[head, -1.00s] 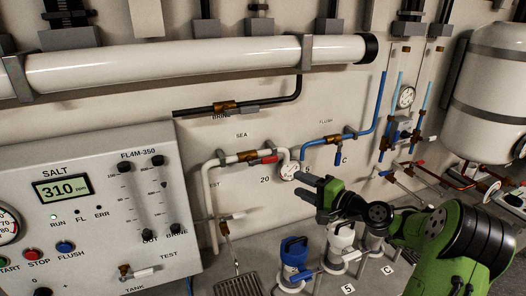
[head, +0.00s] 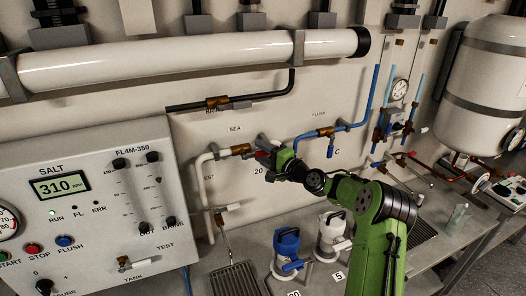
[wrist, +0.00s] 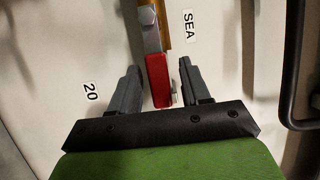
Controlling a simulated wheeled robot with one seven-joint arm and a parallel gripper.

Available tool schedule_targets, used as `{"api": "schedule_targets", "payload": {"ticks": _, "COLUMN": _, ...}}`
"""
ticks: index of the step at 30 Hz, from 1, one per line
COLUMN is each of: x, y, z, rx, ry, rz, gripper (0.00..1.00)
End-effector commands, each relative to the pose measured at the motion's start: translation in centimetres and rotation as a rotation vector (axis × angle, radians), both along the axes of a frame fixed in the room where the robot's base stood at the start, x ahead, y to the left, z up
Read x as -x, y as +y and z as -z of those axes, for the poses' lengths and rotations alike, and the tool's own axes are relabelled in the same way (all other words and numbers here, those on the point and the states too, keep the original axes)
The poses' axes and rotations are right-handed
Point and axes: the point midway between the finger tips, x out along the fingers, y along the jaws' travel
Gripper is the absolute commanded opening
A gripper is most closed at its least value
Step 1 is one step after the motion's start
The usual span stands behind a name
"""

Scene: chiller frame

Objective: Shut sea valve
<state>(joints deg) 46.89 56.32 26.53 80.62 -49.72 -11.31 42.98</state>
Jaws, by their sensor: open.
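The sea valve is a brass body (head: 240,150) with a red lever handle (head: 262,155), on a white pipe on the wall below the SEA label. The handle lies roughly along the pipe. My gripper (head: 266,145) is at the handle and hides the pipe and gauge to its right. In the wrist view, my gripper (wrist: 157,68) is open, with the red handle (wrist: 158,82) between its two grey fingers.
The flush valve with a blue handle (head: 330,150) is on a blue pipe to the right. A dark pipe (head: 245,99) runs above the sea valve. The control panel (head: 90,205) juts out at left. White and blue housings (head: 287,245) stand on the bench below.

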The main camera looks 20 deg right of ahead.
Motion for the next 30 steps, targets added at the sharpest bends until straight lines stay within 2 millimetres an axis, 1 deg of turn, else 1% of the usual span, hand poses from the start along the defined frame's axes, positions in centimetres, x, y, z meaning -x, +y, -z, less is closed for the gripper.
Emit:
{"api": "schedule_targets", "payload": {"ticks": 6, "x": -0.11, "y": 0.07, "z": 0.07, "rx": 0.0, "ry": 0.001, "rz": 0.0, "gripper": 0.47}}
{"api": "schedule_targets", "payload": {"ticks": 7, "x": -0.1, "y": 0.06, "z": 0.07, "rx": 0.0, "ry": 0.001, "rz": 0.0, "gripper": 0.45}}
{"api": "schedule_targets", "payload": {"ticks": 15, "x": -0.08, "y": 0.04, "z": 0.08, "rx": 0.0, "ry": 0.001, "rz": -0.001, "gripper": 0.04}}
{"api": "schedule_targets", "payload": {"ticks": 16, "x": -0.08, "y": 0.04, "z": 0.08, "rx": 0.0, "ry": 0.001, "rz": -0.001, "gripper": 0.0}}
{"api": "schedule_targets", "payload": {"ticks": 25, "x": -0.06, "y": 0.03, "z": 0.12, "rx": -0.002, "ry": 0.001, "rz": 0.0, "gripper": 0.0}}
{"api": "schedule_targets", "payload": {"ticks": 30, "x": -0.06, "y": 0.01, "z": 0.4, "rx": -0.034, "ry": 0.002, "rz": 0.0, "gripper": 0.0}}
